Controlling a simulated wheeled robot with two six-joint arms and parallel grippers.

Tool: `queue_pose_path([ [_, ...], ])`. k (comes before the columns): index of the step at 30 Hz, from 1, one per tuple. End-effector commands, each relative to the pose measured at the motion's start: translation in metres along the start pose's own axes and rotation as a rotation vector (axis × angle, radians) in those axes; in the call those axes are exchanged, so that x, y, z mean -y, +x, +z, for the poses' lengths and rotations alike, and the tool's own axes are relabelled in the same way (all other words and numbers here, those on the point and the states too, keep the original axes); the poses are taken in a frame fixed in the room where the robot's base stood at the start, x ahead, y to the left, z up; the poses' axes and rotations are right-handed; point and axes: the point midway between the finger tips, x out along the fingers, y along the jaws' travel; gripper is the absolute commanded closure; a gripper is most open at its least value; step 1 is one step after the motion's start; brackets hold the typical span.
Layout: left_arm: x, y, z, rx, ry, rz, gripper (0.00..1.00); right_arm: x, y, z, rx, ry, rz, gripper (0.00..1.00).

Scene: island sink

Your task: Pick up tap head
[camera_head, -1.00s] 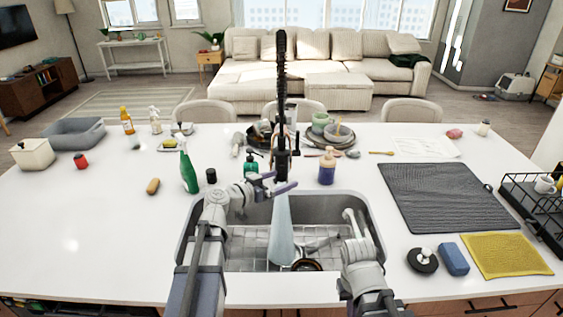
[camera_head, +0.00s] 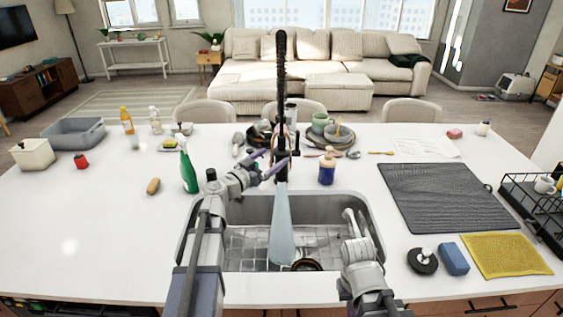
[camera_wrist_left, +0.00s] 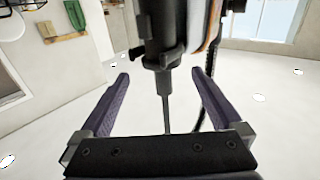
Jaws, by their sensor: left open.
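The black tap head (camera_head: 282,167) hangs from the tall black tap over the sink, with a pale blue stream of water below it. My left gripper (camera_head: 273,160) is open beside the tap head at about its height, its purple fingers pointing toward it. In the left wrist view the tap head (camera_wrist_left: 160,30) shows between and past the open fingertips (camera_wrist_left: 160,78), with a thin dark rod running down between the fingers. I see no finger contact.
The sink (camera_head: 310,205) holds a round brown-rimmed item. A green spray bottle (camera_head: 187,168) stands left of my left arm, and a blue-purple bottle (camera_head: 327,171) right of the tap. Dishes (camera_head: 325,130) crowd behind it. A dark mat (camera_head: 445,195) lies right.

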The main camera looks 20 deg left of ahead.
Motion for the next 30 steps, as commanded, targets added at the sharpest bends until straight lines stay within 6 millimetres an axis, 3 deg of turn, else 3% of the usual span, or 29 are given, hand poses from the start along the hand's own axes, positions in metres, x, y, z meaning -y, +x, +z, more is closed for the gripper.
queue_pose_path([
  [9,0.004,0.044,0.001,0.000,0.000,0.001,0.00,0.000,0.001,0.000,0.000,0.000,0.000,1.00],
  [16,0.003,0.045,0.001,0.000,0.000,0.000,0.00,0.000,0.001,0.000,0.000,0.000,0.000,1.00],
  [30,0.003,0.045,0.001,0.000,0.000,0.000,0.52,0.000,0.001,0.000,0.000,0.000,0.000,1.00],
])
